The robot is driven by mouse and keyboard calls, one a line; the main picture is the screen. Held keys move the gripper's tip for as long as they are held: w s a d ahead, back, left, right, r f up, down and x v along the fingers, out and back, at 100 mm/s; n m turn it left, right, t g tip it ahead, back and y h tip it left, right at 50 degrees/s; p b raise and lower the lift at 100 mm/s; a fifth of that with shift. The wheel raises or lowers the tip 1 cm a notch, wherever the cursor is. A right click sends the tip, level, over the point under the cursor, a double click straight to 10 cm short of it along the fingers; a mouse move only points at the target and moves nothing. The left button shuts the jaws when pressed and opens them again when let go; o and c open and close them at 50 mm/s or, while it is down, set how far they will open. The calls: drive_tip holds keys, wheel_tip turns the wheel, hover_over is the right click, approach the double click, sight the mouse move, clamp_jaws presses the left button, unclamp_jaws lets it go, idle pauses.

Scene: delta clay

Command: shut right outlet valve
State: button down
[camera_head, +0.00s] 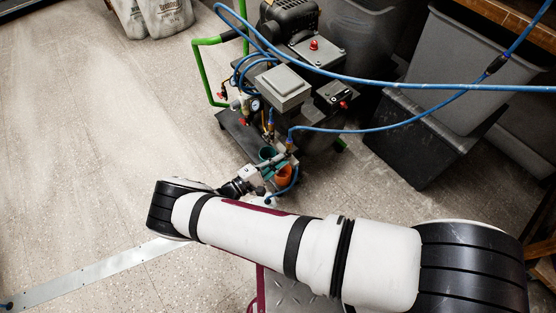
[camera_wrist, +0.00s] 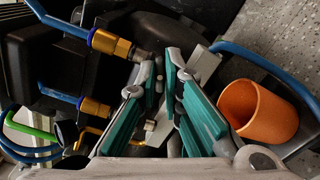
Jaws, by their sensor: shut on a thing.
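The right outlet valve shows in the wrist view as a brass fitting (camera_wrist: 110,43) on a blue hose, joined to a grey metal body. It also shows in the head view (camera_head: 289,143) at the front of the pump unit. My gripper (camera_wrist: 165,100), with teal pads, is around the valve's grey metal part; the pads hide most of it, so the handle's angle cannot be told. In the head view my gripper (camera_head: 272,162) is at the valve, partly hidden. A second brass fitting (camera_wrist: 95,108) with a blue hose is to the left of my gripper in the wrist view.
An orange cup (camera_wrist: 258,112) is close to the right of my fingers. Blue hoses (camera_head: 345,130) loop around the pump unit (camera_head: 300,60). A grey bin (camera_head: 450,70) on a black box stands at the right. The floor (camera_head: 90,150) at the left is open.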

drive_tip(key=m, duration=0.4)
drive_tip(key=shift+f+m, duration=0.1)
drive_tip(key=shift+m, duration=0.2)
idle(0.3)
drive_tip(key=c, duration=1.7)
unclamp_jaws()
drive_tip(key=shift+s, duration=0.1)
drive_tip(key=v, duration=1.2)
